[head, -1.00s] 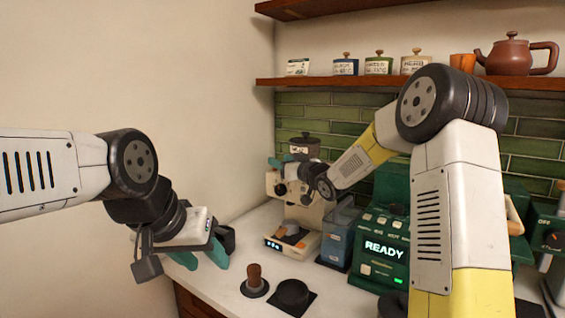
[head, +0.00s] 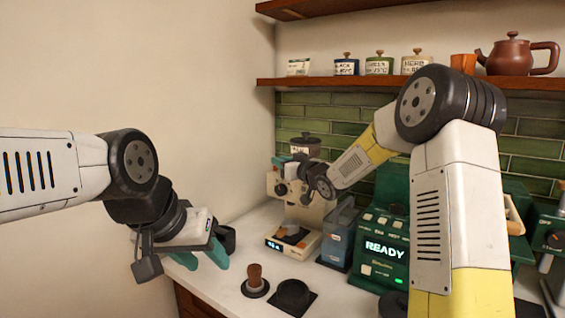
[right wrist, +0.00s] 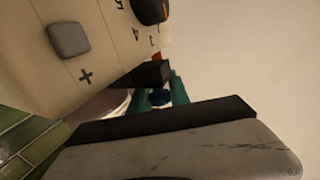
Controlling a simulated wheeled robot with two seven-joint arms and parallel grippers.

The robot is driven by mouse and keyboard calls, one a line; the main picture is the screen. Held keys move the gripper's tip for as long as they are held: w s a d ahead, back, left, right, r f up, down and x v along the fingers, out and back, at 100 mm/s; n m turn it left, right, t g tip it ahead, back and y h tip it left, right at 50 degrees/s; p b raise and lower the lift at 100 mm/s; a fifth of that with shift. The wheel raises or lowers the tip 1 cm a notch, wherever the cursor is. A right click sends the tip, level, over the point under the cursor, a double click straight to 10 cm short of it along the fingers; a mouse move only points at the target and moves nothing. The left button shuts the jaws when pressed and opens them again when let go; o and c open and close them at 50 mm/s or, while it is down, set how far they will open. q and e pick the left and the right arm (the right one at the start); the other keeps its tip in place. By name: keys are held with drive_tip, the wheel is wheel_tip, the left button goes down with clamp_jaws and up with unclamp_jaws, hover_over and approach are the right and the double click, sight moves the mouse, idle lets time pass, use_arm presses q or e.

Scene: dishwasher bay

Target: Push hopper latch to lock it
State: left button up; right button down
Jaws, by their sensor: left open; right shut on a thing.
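The cream grinder (head: 285,187) stands at the back left of the counter, with its dark-lidded hopper (head: 305,145) on top. My right gripper (head: 280,162) is up against the grinder's upper part, just below the hopper, and its wrist hides much of that area. I cannot make out the latch for certain. My left gripper (head: 207,262) is open and empty over the counter's left end, away from the grinder.
A wooden-handled tamper (head: 254,280) and a round black piece on a mat (head: 292,296) lie in front of the grinder. A blue-grey container (head: 338,240) and a green machine reading READY (head: 385,250) stand to its right. A wooden shelf (head: 400,83) runs above.

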idle(0.9)
drive_tip(key=shift+w+d, duration=0.8)
drive_tip(key=shift+w, duration=0.25)
drive_tip(key=c, duration=1.3)
unclamp_jaws()
drive_tip(key=shift+w, duration=0.1)
drive_tip(key=shift+o, duration=0.2)
drive_tip(key=v, duration=0.8)
